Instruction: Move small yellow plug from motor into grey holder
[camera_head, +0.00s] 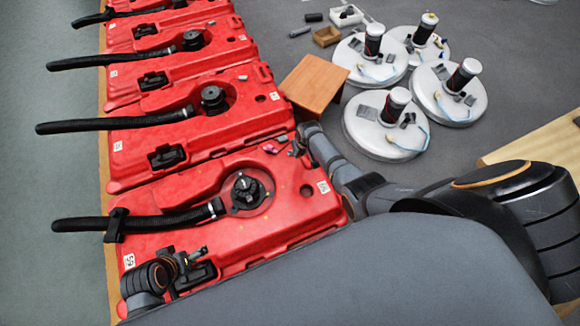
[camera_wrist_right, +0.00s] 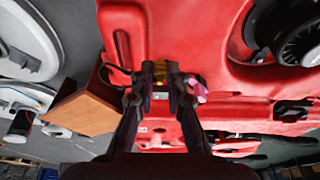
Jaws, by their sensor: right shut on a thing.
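My right gripper (camera_head: 298,146) is over the top right corner of the nearest red tank (camera_head: 215,195). In the right wrist view its fingers (camera_wrist_right: 160,82) are shut on a small yellow plug (camera_wrist_right: 160,70), mostly hidden by the fingertips. In the head view the plug cannot be made out. The black round motor (camera_head: 246,192) sits in the tank's recess, apart from the right gripper; the wrist view shows a black round part (camera_wrist_right: 300,35) at right. I cannot clearly identify the grey holder. My left gripper (camera_head: 198,256) is low over the tank's lower left; its jaw state is unclear.
A small pink thing (camera_head: 270,148) lies on the tank left of the right gripper; it also shows in the wrist view (camera_wrist_right: 195,88). An orange-brown stool (camera_head: 312,82) stands behind. White round units (camera_head: 385,128) stand at right. More red tanks (camera_head: 195,105) line up behind.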

